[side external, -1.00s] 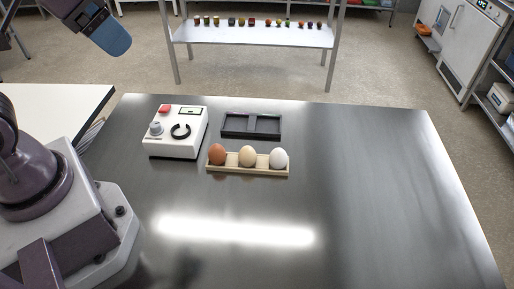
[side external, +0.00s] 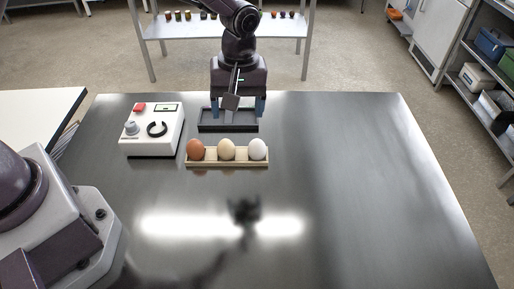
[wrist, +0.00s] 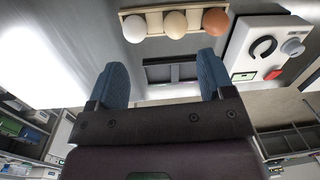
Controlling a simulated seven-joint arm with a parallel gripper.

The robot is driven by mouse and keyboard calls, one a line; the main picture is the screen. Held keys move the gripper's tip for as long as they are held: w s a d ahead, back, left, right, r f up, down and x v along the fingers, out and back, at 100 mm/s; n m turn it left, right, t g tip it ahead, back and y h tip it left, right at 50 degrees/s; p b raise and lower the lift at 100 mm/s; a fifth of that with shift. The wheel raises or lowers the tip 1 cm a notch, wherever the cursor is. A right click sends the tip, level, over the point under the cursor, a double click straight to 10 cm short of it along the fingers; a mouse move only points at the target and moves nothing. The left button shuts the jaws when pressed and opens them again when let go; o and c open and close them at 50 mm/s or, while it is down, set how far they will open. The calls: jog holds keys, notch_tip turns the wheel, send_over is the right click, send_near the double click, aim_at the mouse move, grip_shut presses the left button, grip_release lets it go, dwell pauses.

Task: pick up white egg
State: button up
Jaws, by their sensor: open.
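The white egg (side external: 258,149) stands at the right end of a wooden egg rack (side external: 228,163) on the steel table. A cream egg (side external: 227,149) stands in the middle and a brown egg (side external: 195,150) at the left end. In the wrist view the white egg (wrist: 134,28) is at the left of the row. My gripper (side external: 238,112) is open and empty, with blue fingers pointing down. In the wrist view the rack lies beyond the fingertips (wrist: 162,70).
The dark tray (side external: 203,127) is partly hidden behind my gripper in the side view. A white control box (side external: 151,145) with a red button and knob stands left of the rack. The table (side external: 340,190) is clear to the right and in front.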

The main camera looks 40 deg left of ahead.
aim_at(257, 140)
jog(key=w+f+n, duration=0.1)
jog(key=f+n, duration=0.1)
jog(key=f, duration=0.2)
jog(key=w+f+n, duration=0.1)
jog(key=f+n, duration=0.2)
jog(key=f, duration=0.2)
jog(key=w+d+f+n, duration=0.1)
jog(key=w+f+n, duration=0.1)
jog(key=f, duration=0.3)
jog(key=shift+d+n+t, duration=0.1)
jog(key=shift+n+t, duration=0.2)
jog(key=shift+t, duration=0.1)
jog(key=shift+w, duration=0.1)
jog(key=c, duration=0.8)
